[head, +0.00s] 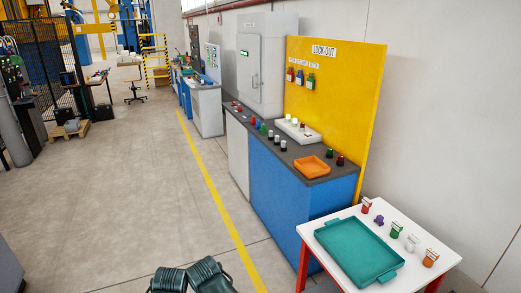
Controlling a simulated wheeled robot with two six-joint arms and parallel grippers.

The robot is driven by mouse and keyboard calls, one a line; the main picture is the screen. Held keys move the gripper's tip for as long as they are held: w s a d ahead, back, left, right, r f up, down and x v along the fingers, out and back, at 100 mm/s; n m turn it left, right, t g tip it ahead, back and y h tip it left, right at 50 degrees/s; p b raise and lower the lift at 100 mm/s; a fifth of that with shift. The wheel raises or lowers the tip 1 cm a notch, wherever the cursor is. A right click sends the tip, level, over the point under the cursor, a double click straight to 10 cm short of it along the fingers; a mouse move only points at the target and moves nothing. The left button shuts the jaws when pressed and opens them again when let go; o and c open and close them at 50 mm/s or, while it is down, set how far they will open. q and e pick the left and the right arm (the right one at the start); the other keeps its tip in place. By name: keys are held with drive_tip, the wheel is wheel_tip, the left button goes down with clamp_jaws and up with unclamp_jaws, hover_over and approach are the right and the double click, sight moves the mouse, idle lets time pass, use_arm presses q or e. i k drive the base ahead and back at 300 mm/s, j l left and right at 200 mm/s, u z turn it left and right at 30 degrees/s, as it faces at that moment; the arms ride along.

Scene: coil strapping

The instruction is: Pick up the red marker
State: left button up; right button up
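I cannot single out a red marker for sure; the small things are too tiny to tell. A red item (253,120) is farther back on the bench. A red-and-white piece (366,205) stands on the white table (345,213). Neither of my grippers is in view.
An orange tray (312,167) sits on the blue bench (290,200), before a yellow lock-out board (345,85). A teal tray (355,252) lies on the white table. Dark green ribbed objects (207,276) show at the bottom edge. Open floor lies left of the yellow line.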

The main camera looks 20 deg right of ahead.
sight(367, 203)
drive_tip(key=i+j+z, duration=0.2)
drive_tip(key=i, duration=1.2)
drive_tip(key=i+z, duration=0.85)
drive_tip(key=z, duration=0.2)
drive_tip(key=i+z, duration=0.15)
drive_tip(key=z, duration=0.2)
drive_tip(key=i+z, duration=0.2)
drive_tip(key=z, duration=0.2)
drive_tip(key=i+j+z, duration=0.15)
drive_tip(key=z, duration=0.25)
drive_tip(key=i+z, duration=0.25)
drive_tip(key=z, duration=0.2)
drive_tip(key=j, duration=0.2)
